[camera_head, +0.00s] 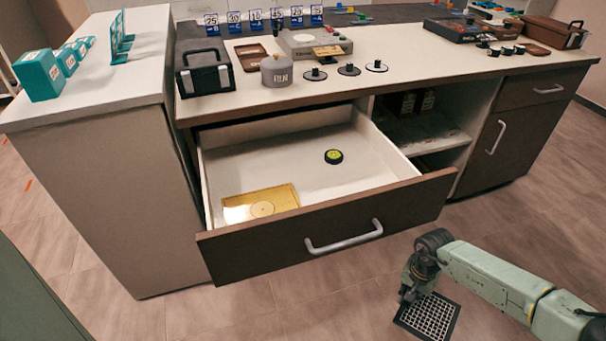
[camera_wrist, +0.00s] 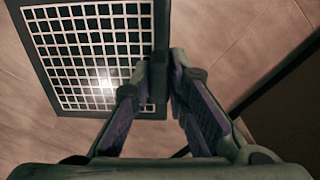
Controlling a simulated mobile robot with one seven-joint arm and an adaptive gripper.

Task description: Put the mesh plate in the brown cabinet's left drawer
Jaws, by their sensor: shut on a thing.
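The mesh plate (camera_head: 430,316) is a dark-framed square with a pale grid. My gripper (camera_head: 408,296) is shut on its edge and holds it in front of the cabinet, right of the drawer handle. In the wrist view the mesh plate (camera_wrist: 92,50) fills the upper left, with its right edge between the fingertips of my gripper (camera_wrist: 166,82). The brown cabinet's left drawer (camera_head: 290,165) is pulled open. A gold plate (camera_head: 261,204) lies at its front left, and a small round green-and-black thing (camera_head: 333,156) lies toward its back right.
The drawer's front panel (camera_head: 330,228) and its handle (camera_head: 344,237) stick out toward me. A white-topped cabinet (camera_head: 110,180) stands close at left. The countertop (camera_head: 420,60) holds a black case, a grey canister and several discs. The drawer's middle is bare.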

